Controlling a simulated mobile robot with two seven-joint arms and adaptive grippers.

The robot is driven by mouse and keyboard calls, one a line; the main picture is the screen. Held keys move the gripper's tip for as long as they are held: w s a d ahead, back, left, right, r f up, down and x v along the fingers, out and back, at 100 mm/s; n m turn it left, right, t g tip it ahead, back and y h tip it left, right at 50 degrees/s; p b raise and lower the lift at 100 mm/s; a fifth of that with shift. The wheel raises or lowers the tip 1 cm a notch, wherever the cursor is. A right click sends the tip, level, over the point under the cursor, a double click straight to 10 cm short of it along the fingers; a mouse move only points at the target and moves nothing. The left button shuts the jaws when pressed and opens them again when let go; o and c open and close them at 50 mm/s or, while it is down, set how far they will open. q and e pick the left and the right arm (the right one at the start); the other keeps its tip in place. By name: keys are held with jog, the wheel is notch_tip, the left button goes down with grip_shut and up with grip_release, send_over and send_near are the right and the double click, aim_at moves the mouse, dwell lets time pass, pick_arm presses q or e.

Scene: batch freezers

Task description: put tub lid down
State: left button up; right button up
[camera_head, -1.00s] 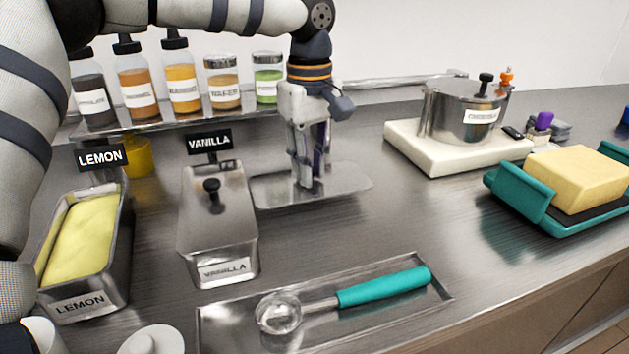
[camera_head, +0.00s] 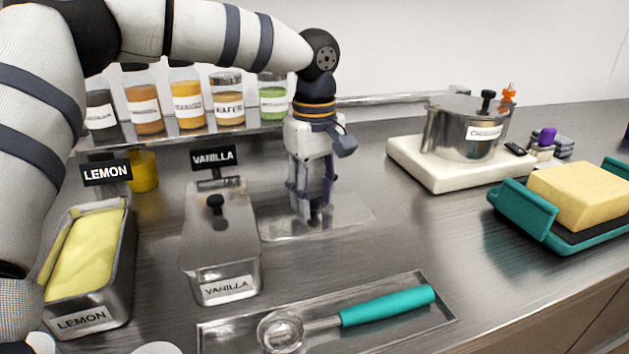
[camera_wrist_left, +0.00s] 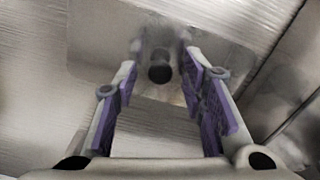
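My left gripper (camera_head: 314,222) points straight down over a flat, shiny metal plate (camera_head: 350,213) with rounded corners behind the middle of the counter. In the left wrist view the open fingers (camera_wrist_left: 160,85) stand on either side of a black knob (camera_wrist_left: 160,72), with gaps between. The knob rises from the metal surface (camera_wrist_left: 100,40), which appears to be the tub lid lying flat; I cannot tell whether a separate tray is under it. The lemon tub (camera_head: 118,292) at the left is uncovered, showing yellow ice cream. My right gripper is not in view.
The vanilla tub (camera_head: 235,252) with its knobbed lid stands left of the gripper. A scoop (camera_head: 385,306) lies in a front tray (camera_head: 225,340). Bottles line the back shelf (camera_head: 200,137). A metal pot (camera_head: 465,130) and a teal holder (camera_head: 520,213) stand right. Counter between is clear.

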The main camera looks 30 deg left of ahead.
aim_at(315, 202)
pick_arm(q)
notch_tip(315, 202, up, 12)
jog(key=shift+f, duration=0.15)
dwell(0.3)
